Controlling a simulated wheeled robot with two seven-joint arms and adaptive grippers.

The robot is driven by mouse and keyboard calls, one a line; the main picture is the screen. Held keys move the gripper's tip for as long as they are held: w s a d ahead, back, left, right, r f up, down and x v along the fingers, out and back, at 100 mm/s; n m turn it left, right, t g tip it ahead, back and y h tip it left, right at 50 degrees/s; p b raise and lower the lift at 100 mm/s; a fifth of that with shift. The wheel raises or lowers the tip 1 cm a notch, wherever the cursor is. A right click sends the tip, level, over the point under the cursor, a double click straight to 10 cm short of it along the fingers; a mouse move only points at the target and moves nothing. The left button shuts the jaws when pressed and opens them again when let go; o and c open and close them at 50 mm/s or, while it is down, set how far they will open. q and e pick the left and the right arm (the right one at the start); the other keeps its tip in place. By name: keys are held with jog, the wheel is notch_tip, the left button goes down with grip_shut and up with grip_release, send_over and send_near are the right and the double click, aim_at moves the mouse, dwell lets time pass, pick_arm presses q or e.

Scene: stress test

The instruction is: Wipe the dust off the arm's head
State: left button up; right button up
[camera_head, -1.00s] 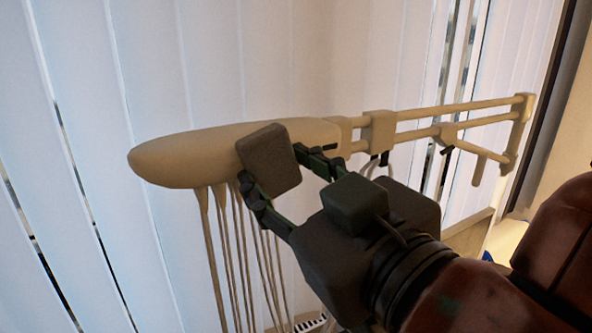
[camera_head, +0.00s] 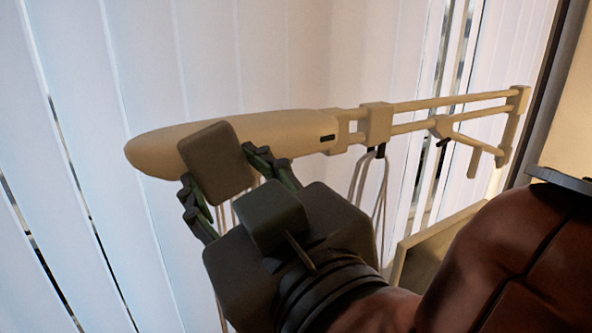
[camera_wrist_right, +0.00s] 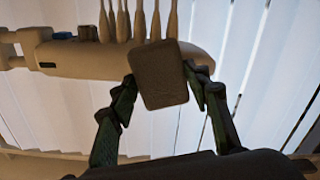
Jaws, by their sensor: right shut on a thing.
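The arm's head (camera_head: 285,133) is a long, rounded beige body in front of the blinds, with a rail frame (camera_head: 450,104) reaching right from it. My right gripper (camera_head: 225,172) is shut on a dark grey block-shaped pad (camera_head: 216,162). The pad overlaps the lower left part of the head; whether it touches the surface cannot be told. In the right wrist view the pad (camera_wrist_right: 158,75) stands between the two fingers, in front of the head (camera_wrist_right: 95,60) and its hanging rods (camera_wrist_right: 140,20). No dust can be made out. My left gripper is out of view.
White vertical blinds (camera_head: 75,120) stand behind the head. Thin cords (camera_head: 368,195) hang below the rail joint. A beige panel edge (camera_head: 435,235) shows behind my right arm at the lower right.

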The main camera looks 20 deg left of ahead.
jog(key=shift+w+d, duration=0.1)
jog(key=shift+d, duration=0.1)
jog(key=shift+v, duration=2.95)
jog(key=v, duration=0.3)
jog(key=shift+a, duration=0.15)
